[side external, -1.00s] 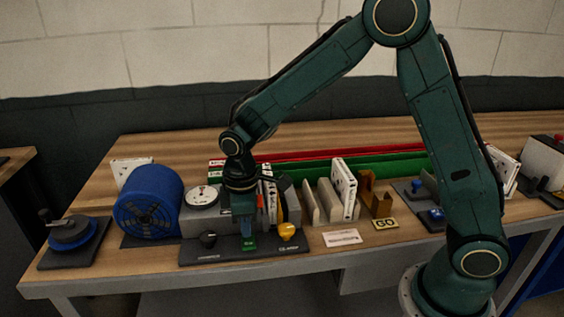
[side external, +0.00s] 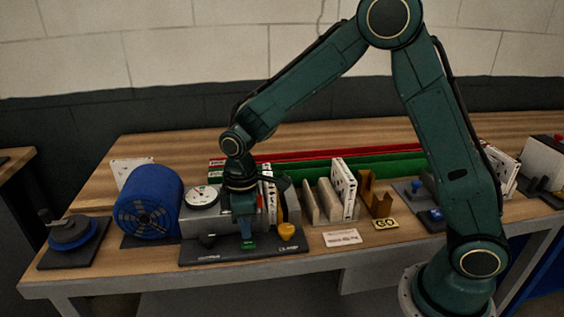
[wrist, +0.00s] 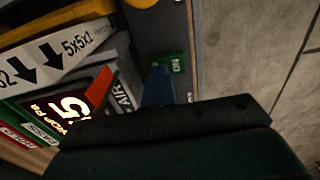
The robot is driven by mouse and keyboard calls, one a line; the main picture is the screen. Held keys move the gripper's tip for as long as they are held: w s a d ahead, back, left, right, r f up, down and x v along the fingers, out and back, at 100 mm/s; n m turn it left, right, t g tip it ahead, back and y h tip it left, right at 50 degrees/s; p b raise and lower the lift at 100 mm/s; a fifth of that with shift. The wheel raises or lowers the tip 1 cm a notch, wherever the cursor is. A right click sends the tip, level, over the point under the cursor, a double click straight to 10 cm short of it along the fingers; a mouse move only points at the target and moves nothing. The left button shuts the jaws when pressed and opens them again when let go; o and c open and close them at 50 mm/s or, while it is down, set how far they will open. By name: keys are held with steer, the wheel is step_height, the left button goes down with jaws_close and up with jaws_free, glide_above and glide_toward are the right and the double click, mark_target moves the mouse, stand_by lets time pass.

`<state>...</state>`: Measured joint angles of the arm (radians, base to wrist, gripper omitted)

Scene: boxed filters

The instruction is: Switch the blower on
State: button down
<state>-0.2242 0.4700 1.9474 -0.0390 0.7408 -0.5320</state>
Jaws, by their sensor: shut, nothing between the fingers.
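The blower is a blue drum (side external: 150,205) with a round dark grille on its front, at the left of the bench in the side view. To its right is a grey test unit on a dark base plate (side external: 205,258). A green switch (side external: 248,245) sits at the plate's front edge; it also shows in the wrist view (wrist: 172,62) with white lettering. My gripper (side external: 246,232) is shut and empty, pointing down with its tips at the green switch. In the wrist view the blue fingers (wrist: 158,88) overlap the switch's lower edge. I cannot tell whether they press it.
A round dial (side external: 201,197) is behind. A lit display (wrist: 68,108) shows in the wrist view. Boxed filters (side external: 343,185) stand in a rack at right.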

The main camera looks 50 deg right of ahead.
steer(key=shift+s+a, duration=0.15)
steer(key=shift+s+a+r, duration=0.1)
steer(key=shift+s+a, duration=0.25)
steer(key=shift+r, duration=0.15)
step_height(320, 180, up, 14)
steer(key=w+d, duration=0.1)
steer(key=shift+w+d, duration=0.2)
steer(key=shift+d, duration=0.05)
stand_by(0.6)
stand_by(0.4)
